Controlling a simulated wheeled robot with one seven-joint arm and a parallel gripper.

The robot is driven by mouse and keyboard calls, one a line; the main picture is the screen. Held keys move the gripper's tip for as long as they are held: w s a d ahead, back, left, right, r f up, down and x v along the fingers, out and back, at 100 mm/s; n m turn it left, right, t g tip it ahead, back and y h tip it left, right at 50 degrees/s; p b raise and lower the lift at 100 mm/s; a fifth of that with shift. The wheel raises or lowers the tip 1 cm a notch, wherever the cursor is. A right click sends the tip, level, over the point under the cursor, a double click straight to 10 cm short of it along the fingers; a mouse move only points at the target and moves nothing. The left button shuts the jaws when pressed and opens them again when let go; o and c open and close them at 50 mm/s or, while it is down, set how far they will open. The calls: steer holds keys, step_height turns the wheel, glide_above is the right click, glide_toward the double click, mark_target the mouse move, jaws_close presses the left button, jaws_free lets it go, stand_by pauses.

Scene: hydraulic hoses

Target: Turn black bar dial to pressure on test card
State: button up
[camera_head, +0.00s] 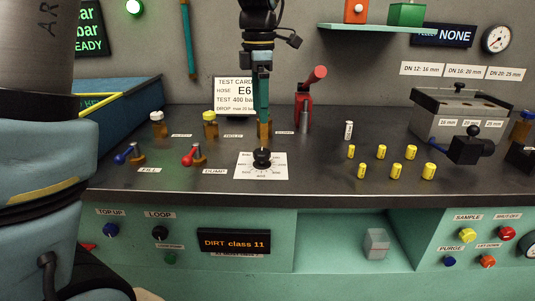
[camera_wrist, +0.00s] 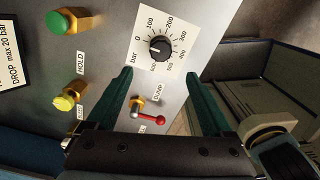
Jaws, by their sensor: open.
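The black bar dial (camera_head: 262,159) sits on a white scale plate (camera_head: 278,171) on the bench top. In the wrist view the dial (camera_wrist: 159,47) is ringed by numbers from 0 upward. I cannot tell clearly where its pointer stands. The test card (camera_head: 224,98) stands behind it and reads hose E6, test 400 bar. My gripper (camera_head: 262,143) points down over the dial, partly hiding its surroundings. In the wrist view its green fingers (camera_wrist: 159,75) are spread, with nothing between the tips; the dial appears just beyond them.
A red-handled dump lever (camera_head: 192,156) and a blue-handled fill lever (camera_head: 125,156) stand left of the dial. A red-handled device (camera_head: 306,97) rises behind.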

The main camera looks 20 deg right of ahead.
mark_target(262, 151)
step_height(262, 151, down, 11)
steer(key=shift+s+d+r, duration=0.1)
steer(key=shift+r, duration=0.05)
stand_by(0.4)
jaws_close()
stand_by(0.6)
steer(key=shift+p, duration=0.35)
